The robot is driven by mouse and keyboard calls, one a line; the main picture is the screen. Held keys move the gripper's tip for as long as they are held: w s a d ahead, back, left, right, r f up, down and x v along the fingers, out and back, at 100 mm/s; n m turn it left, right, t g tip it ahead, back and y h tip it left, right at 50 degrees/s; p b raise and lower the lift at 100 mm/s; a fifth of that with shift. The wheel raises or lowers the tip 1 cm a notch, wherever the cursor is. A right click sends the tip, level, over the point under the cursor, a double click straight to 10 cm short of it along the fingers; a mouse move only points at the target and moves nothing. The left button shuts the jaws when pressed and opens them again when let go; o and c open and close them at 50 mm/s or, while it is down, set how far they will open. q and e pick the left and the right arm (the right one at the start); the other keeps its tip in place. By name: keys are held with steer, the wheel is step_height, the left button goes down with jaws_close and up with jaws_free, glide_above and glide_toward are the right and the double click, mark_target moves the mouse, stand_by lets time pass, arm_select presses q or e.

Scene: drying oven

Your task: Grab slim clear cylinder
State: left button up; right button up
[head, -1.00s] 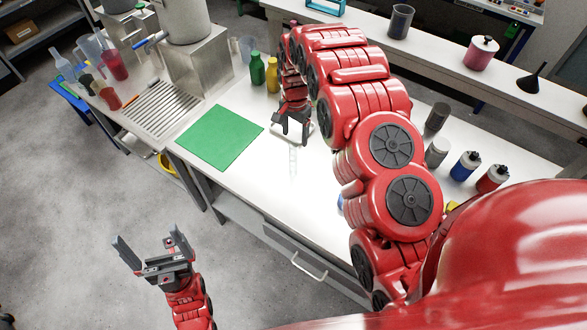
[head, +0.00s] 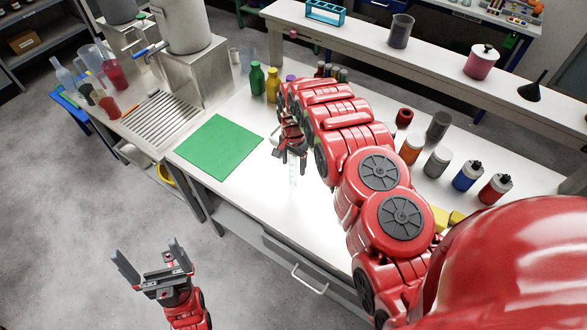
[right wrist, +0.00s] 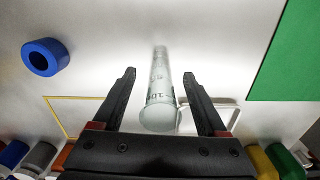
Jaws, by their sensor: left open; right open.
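The slim clear cylinder (right wrist: 160,95) with dark scale marks is seen in the right wrist view, between the two fingers of my right gripper (right wrist: 160,85). The fingers stand apart on either side of it and do not touch it. In the head view the cylinder (head: 293,176) is faint on the white table, just in front of my right gripper (head: 287,158). The right arm hides part of the table around it. My left gripper (head: 150,262) is open and empty above the floor, left of the table.
A green mat (head: 218,147) lies left of my right gripper. A blue ring (right wrist: 45,57) lies on the table in the right wrist view. Green (head: 257,78) and yellow (head: 272,84) bottles stand behind. Several bottles, including a blue one (head: 467,176), stand at the right.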

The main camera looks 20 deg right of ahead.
jaws_close()
stand_by(0.3)
stand_by(0.3)
